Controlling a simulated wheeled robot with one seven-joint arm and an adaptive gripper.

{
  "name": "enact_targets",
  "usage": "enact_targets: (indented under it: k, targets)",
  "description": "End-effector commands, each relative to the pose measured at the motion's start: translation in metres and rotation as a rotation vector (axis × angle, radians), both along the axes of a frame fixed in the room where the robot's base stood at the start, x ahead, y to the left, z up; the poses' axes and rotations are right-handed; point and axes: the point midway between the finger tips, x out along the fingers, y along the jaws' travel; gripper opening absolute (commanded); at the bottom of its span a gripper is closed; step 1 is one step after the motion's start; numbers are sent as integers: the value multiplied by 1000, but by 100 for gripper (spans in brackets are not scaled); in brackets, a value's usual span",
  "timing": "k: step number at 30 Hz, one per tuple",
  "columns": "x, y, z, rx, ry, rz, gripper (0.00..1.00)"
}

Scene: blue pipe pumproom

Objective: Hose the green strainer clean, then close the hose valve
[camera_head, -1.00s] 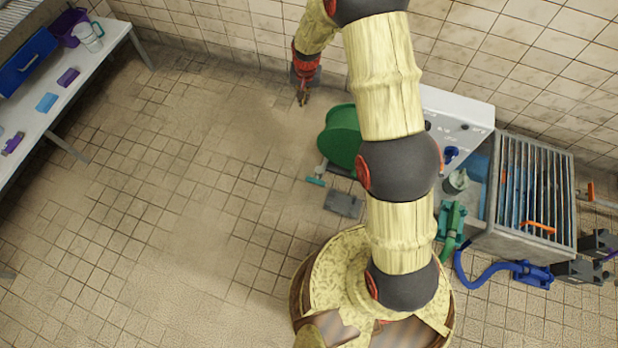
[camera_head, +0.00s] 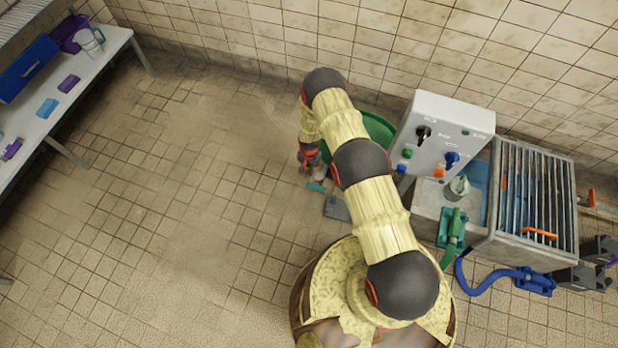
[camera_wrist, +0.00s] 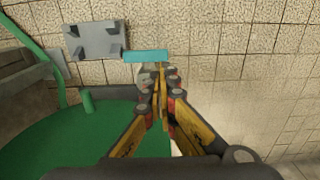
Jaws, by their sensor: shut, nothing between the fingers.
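A teal handle (camera_head: 316,187) stands by the green drum (camera_head: 378,130), which looks like a hose reel. In the wrist view the handle (camera_wrist: 146,56) lies crosswise just beyond my fingertips, over a pale body partly hidden by them. My gripper (camera_head: 309,165) is shut and empty, close to the handle; I cannot tell whether it touches. In the wrist view my gripper's fingers (camera_wrist: 162,78) meet, with the green drum (camera_wrist: 60,145) at lower left. A green fitting (camera_head: 452,228) sits by the basin at right; I cannot tell whether it is the strainer. No water spray shows.
A white control panel (camera_head: 440,130) with knobs stands beyond my arm. A basin holds a pale cup (camera_head: 457,188) beside a metal rack (camera_head: 535,195). A blue hose (camera_head: 485,285) lies at right. A grey plate (camera_head: 337,208) lies near the handle. The left floor is clear.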

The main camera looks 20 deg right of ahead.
Motion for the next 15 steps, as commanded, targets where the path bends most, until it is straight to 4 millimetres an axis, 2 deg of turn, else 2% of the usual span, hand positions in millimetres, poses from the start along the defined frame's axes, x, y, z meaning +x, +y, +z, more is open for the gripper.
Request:
enact_targets:
  k: [15]
  targets:
    - [-1,0,-99,0,1,1,0]
